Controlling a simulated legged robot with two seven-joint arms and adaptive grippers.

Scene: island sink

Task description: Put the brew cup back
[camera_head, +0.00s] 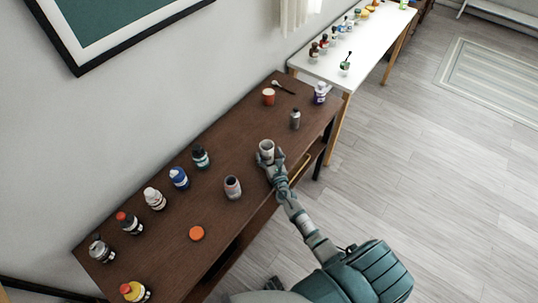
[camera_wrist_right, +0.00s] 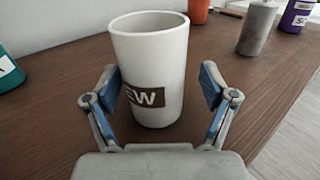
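The brew cup (camera_head: 266,146) is a white cup standing upright on the dark brown table near its front edge. In the right wrist view the brew cup (camera_wrist_right: 152,60) fills the middle, with a brown label reading "EW" in part. My right gripper (camera_head: 270,160) reaches it from the front. In the right wrist view the fingers of my right gripper (camera_wrist_right: 163,90) are open, one on each side of the cup's lower half. A gap shows on the right; contact on the left is hard to tell. My left gripper is not in view.
Another cup (camera_head: 232,188), an orange disc (camera_head: 196,233) and several bottles stand on the table to the left. An orange cup (camera_head: 268,97), a spoon (camera_head: 284,87), a grey bottle (camera_head: 295,120) and a purple bottle (camera_head: 321,92) are beyond. A white table (camera_head: 365,50) stands behind.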

